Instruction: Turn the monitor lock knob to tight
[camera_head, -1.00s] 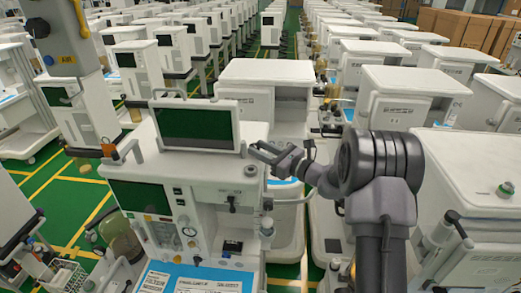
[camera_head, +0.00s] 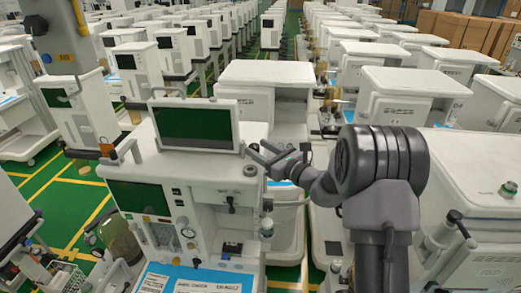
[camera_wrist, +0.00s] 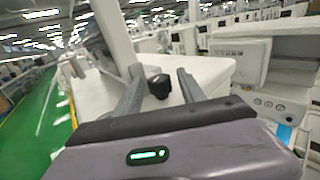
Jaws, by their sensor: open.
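My gripper (camera_head: 257,148) is open at the right side of the white anaesthesia cart's top. In the wrist view its two fingers (camera_wrist: 159,73) are spread, and a dark round knob (camera_wrist: 158,87) shows between them, touching neither as far as I can see. A small dark knob (camera_head: 250,170) also shows on the cart top's right side in the head view, just below the fingertips. The monitor (camera_head: 195,124) with its dark green screen stands upright on the cart. In the wrist view the monitor (camera_wrist: 110,33) is seen edge-on, beyond the left finger.
The cart's white top (camera_wrist: 210,72) lies around and behind the knob. Its front has a lower screen (camera_head: 139,197) and several controls. Another white cart (camera_head: 265,75) stands close behind, and one (camera_head: 470,175) stands at the right. Green floor shows at the left.

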